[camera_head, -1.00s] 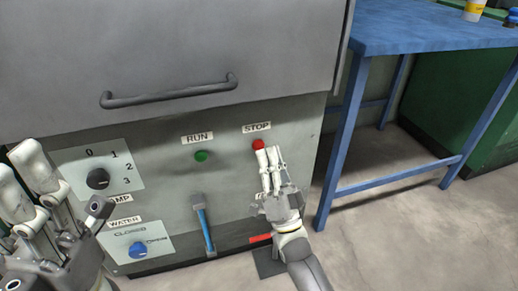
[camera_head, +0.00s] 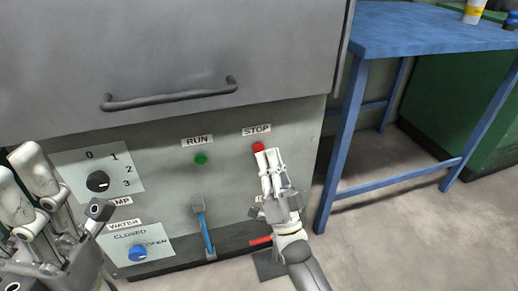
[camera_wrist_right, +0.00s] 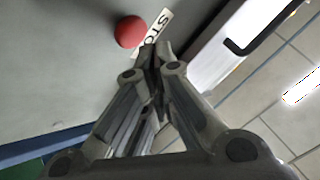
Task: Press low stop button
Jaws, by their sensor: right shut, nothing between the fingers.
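The red STOP button (camera_head: 258,147) is on the grey machine front, just under its STOP label (camera_head: 256,130). It also shows in the right wrist view (camera_wrist_right: 129,31), uncovered, beside the label. My right gripper (camera_head: 267,154) is shut and empty. Its fingertips are just below and right of the button in the head view. In the wrist view the closed tips (camera_wrist_right: 153,52) sit right of and below the button, over the label's edge. I cannot tell whether they touch the panel. My left gripper (camera_head: 15,163) is at the left edge, fingers apart and empty.
A green RUN button (camera_head: 201,159) is left of STOP. A dark handle (camera_head: 170,97) juts out above. A numbered knob (camera_head: 98,181), a blue water knob (camera_head: 138,252) and a blue-handled lever (camera_head: 205,230) are lower left. A blue table (camera_head: 430,28) stands right, with open floor before it.

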